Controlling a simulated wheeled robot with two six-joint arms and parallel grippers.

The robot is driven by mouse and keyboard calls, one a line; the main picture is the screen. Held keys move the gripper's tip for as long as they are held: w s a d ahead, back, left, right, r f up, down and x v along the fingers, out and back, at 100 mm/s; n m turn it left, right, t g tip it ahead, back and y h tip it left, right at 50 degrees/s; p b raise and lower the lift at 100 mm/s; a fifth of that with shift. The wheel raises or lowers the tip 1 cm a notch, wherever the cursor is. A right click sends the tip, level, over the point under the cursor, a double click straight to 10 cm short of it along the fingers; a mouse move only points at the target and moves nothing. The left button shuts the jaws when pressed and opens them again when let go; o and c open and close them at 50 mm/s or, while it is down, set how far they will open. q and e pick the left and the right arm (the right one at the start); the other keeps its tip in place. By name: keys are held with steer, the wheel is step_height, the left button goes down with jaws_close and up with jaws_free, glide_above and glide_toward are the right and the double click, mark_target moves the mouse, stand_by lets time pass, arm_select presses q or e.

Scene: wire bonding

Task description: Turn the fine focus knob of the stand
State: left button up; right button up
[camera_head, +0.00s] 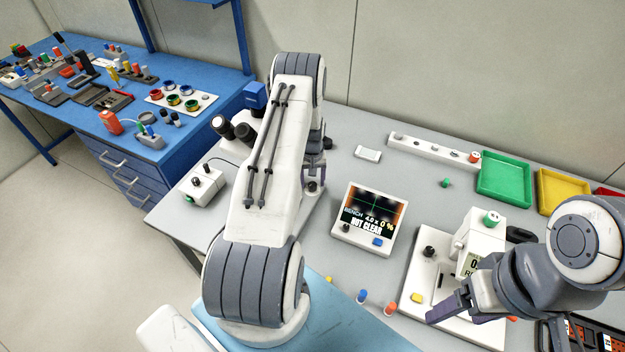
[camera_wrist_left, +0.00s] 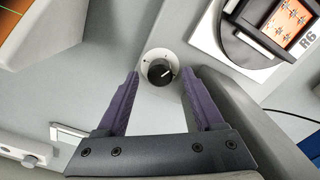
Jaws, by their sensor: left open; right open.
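The fine focus knob (camera_wrist_left: 161,72) is a small black knob with a white mark, on a pale round collar on the grey stand. In the left wrist view my left gripper (camera_wrist_left: 160,80) is open, with a purple finger on each side of the knob and a visible gap to each. In the head view my left gripper (camera_head: 316,162) is near the stand base (camera_head: 310,205), above a dark knob (camera_head: 312,187); my arm hides much of the stand. The eyepieces (camera_head: 235,130) show left of my arm. My right gripper (camera_head: 445,305) is over the white bench machine (camera_head: 425,275), away from the stand.
A white control box (camera_head: 205,187) is on the left. Green (camera_head: 505,180) and yellow (camera_head: 560,190) trays sit at the back right. Small coloured pegs (camera_head: 362,296) stand near the front.

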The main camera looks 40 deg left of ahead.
arm_select(q)
steer(key=shift+f, duration=0.45)
jaws_close()
